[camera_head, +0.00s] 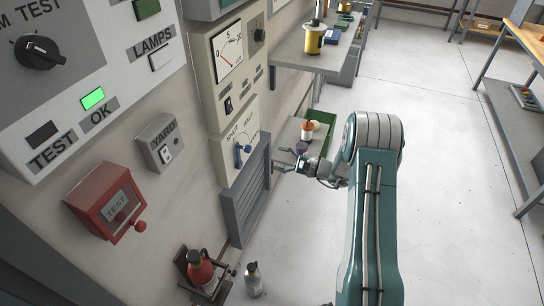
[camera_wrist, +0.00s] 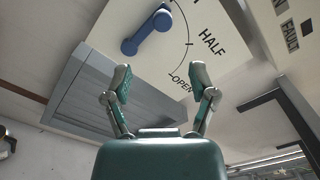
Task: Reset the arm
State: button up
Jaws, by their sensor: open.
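My arm reaches away from the camera in the head view, and my gripper (camera_head: 281,160) is in front of a louvred grey shutter and its control panel. In the wrist view my gripper (camera_wrist: 160,82) is open, with its two fingers apart and nothing between them. Beyond the fingers is the cream dial panel (camera_wrist: 215,35) marked HALF and OPEN. Its blue lever (camera_wrist: 148,32) is apart from the fingers. The lever (camera_head: 241,153) also shows on the panel in the head view. The louvred shutter (camera_wrist: 90,95) lies below the panel.
A red TEST box (camera_head: 105,200) and a grey YARD switch box (camera_head: 160,142) are on the wall at left. A shelf (camera_head: 300,58) juts out ahead.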

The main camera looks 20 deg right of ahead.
dwell(0.4)
jog(key=s+a+r+n+g+h, duration=0.2)
jog(key=s+a+r+n+g, duration=0.3)
jog(key=s+r, duration=0.25)
jog(key=s+a+r+n+g+h, duration=0.2)
jog(key=s+a+r+n+g, duration=0.2)
jog(key=s+a+r, duration=0.4)
jog(key=s+d+r+n+t+h, duration=0.1)
jog(key=s+d+r+n+h, duration=0.1)
jog(key=s, duration=0.4)
jog(key=s+d+r+n+t+h, duration=0.1)
jog(key=s+d+r+n+h, duration=0.1)
jog(key=s+h, duration=0.3)
jog(key=s+d+r+n+t+h, duration=0.2)
jog(key=s+d+r+h, duration=0.1)
jog(key=s, duration=0.6)
jog(key=shift+r+n+h, duration=0.3)
jog(key=shift+r+n, duration=0.1)
jog(key=shift+r, duration=0.45)
jog(key=shift+w, duration=0.1)
